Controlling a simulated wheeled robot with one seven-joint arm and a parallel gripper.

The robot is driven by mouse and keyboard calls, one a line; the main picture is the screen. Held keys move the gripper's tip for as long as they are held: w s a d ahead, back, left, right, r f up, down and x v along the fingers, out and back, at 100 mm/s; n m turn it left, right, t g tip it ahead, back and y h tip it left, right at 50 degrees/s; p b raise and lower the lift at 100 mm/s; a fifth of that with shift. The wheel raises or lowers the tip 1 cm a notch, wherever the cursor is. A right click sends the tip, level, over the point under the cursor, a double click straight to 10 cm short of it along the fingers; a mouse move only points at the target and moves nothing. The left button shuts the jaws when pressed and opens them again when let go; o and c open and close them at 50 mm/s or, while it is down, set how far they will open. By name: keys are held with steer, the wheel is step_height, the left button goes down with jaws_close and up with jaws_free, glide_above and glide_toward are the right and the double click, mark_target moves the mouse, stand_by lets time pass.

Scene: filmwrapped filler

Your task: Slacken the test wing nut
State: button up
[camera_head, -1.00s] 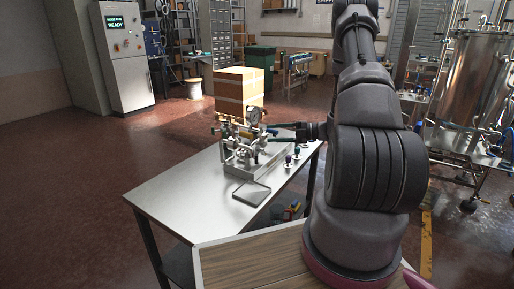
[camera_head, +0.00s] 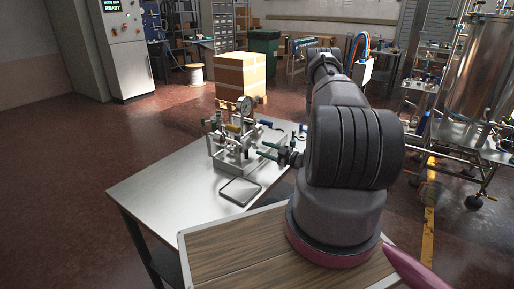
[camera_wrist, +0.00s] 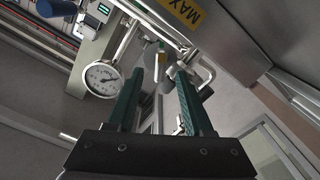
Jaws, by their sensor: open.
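My gripper (camera_head: 266,151) is open, its two dark green fingers pointing left at the right side of a metal test rig (camera_head: 228,155) on the steel table. In the wrist view the fingers of my gripper (camera_wrist: 157,72) stand apart. I cannot pick out the test wing nut with certainty.
A flat grey tray (camera_head: 240,191) lies in front of the rig on the steel table (camera_head: 165,190). The table's left part is clear. A large cardboard box (camera_head: 240,76) stands behind. A yellow label (camera_wrist: 182,12) is at the top of the wrist view.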

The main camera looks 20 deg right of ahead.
mark_target(256, 146)
steer(key=shift+x, duration=2)
jaws_close()
